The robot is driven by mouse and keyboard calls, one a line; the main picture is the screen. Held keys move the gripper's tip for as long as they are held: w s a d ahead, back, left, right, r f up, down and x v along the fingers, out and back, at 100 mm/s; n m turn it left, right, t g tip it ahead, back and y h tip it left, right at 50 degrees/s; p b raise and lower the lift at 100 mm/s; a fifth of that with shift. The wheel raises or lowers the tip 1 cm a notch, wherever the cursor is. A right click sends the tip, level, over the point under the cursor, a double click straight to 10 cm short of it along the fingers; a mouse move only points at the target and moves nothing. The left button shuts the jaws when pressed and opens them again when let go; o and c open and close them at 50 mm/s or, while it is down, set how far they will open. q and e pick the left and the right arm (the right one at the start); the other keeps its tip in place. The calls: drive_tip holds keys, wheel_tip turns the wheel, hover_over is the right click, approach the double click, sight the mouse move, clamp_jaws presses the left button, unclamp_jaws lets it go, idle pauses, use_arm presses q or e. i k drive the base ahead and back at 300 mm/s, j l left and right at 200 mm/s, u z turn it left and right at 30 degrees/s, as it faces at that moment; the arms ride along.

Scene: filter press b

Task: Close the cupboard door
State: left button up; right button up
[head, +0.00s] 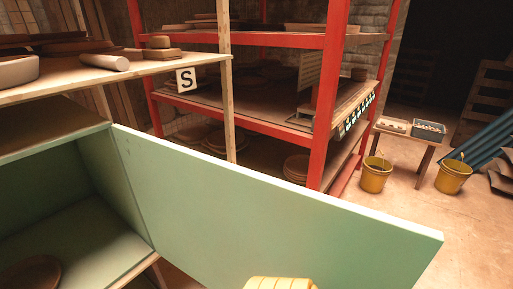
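The cupboard door (260,205) is a flat pale green panel in the head view. It stands wide open, swung out from its hinge side at the cupboard's right edge toward the lower right. The cupboard (95,245) is at the lower left, green inside, with its opening uncovered. A round brown item (32,272) lies inside on its floor. The door's free edge is at the right, with nothing touching it. Neither of my grippers can be made out in this view.
A yellow ribbed object (280,283) shows at the bottom edge, mostly cut off; I cannot tell what it is. A red shelving rack (328,100) stands behind the door. Yellow buckets (376,175) and a small table (408,135) stand at right. Some floor there is clear.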

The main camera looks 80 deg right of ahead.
sight(223, 223)
drive_tip(key=k+l, duration=0.15)
drive_tip(key=k, duration=0.2)
drive_tip(key=k+l+u, duration=0.1)
drive_tip(key=k, duration=0.3)
drive_tip(key=l, duration=0.45)
drive_tip(key=k+l, duration=0.15)
drive_tip(key=l, duration=0.3)
drive_tip(key=l+u, duration=0.1)
drive_tip(key=l, duration=0.35)
drive_tip(key=k+l, duration=0.15)
drive_tip(key=l, duration=0.3)
